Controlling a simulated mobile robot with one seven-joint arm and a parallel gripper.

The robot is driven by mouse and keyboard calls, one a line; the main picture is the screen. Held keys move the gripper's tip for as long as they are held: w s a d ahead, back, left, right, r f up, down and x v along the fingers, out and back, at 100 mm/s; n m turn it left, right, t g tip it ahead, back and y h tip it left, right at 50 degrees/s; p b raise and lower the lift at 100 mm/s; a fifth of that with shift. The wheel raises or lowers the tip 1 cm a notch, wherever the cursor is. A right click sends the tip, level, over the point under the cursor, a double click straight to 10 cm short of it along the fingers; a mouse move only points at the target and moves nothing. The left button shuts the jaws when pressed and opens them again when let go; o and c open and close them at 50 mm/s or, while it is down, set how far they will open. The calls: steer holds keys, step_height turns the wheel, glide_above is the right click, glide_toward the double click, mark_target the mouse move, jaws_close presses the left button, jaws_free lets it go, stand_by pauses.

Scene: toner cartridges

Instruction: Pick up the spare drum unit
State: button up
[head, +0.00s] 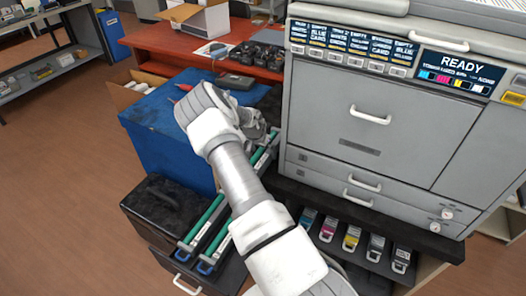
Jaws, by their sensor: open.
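I cannot tell which one is the spare. My gripper (262,132) is above the far end of the units, beside the printer. It is open, partly hidden by my wrist, and nothing shows held in it.
The large grey printer (372,125) stands close on the right. Several toner cartridges (351,238) sit in a row below it. A blue box (165,135) and a black case (163,205) are on the left. A red-brown desk (165,42) stands behind. The floor at left is clear.

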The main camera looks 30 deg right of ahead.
steer(key=shift+r, duration=0.1)
steer(key=p+v, duration=0.1)
steer(key=v, duration=1.6)
steer(key=shift+s+a, duration=0.1)
steer(key=shift+a, duration=0.05)
steer(key=s+a+r+n+t+y, duration=0.1)
steer(key=s+a+r+n+y, duration=0.15)
steer(key=s+a+r, duration=0.5)
steer(key=s+a+r+n+t+y, duration=0.1)
steer(key=s+a+r+n+y, duration=0.15)
steer(key=s+a+r, duration=0.5)
steer(key=s+a+r+n, duration=0.3)
steer(key=s+r, duration=0.2)
steer(key=s, duration=0.3)
steer(key=s+a+r+n+t+h+p, duration=0.1)
steer(key=s+a+r+n, duration=0.3)
steer(key=s, duration=0.4)
steer(key=shift+s+a+r, duration=0.35)
steer(key=shift+r, duration=0.2)
